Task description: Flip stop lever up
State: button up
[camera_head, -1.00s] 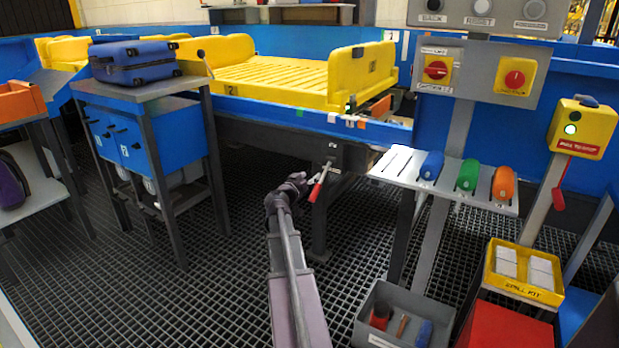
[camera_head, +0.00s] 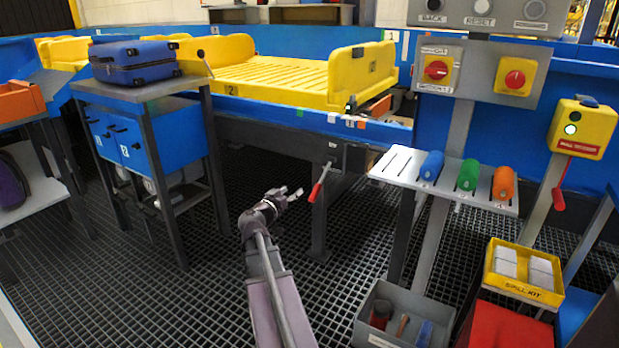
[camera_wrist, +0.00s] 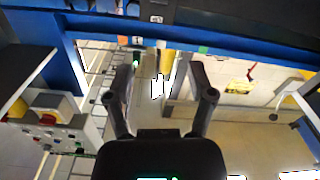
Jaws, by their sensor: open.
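The stop lever has a red grip (camera_head: 316,192) on a thin grey rod and is mounted on the dark conveyor frame below the yellow tray. It slants down, with its red end lower left of the pivot. My gripper (camera_head: 290,194) is open and empty, a short way left of the red grip, with a visible gap in the head view. In the wrist view both fingers of my gripper (camera_wrist: 163,72) are spread with nothing between them. I cannot make out the lever clearly in the wrist view.
A yellow tray (camera_head: 285,80) sits on the blue-sided conveyor. A blue suitcase (camera_head: 135,62) lies on a stand at left. A slotted shelf (camera_head: 395,165) holds coloured cylinders at right, with a grey bin (camera_head: 372,337) below. Open grated floor surrounds my arm.

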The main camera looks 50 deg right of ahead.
jog(key=shift+a, duration=0.3)
jog(key=c, duration=0.4)
jog(key=shift+s+d+f, duration=0.2)
jog(key=shift+d+f, duration=0.05)
jog(key=shift+d, duration=0.05)
grip_shut()
jog(key=s+d+f+m+t+y+b, duration=0.1)
jog(key=s+d+f+m+t+y, duration=0.1)
jog(key=s+d+f+m+y, duration=0.35)
jog(key=s+d+f+m+t+y, duration=0.1)
jog(key=s+d+f+m+y, duration=0.1)
jog(key=d+f+m+y, duration=0.55)
jog(key=s+d+r+m+t+y, duration=0.1)
jog(key=s+d+r+m+t, duration=0.1)
jog(key=t, duration=0.6)
jog(key=shift+d+r+m+y+b, duration=0.35)
jog(key=shift+d+r+m, duration=0.25)
jog(key=shift+d+r, duration=0.4)
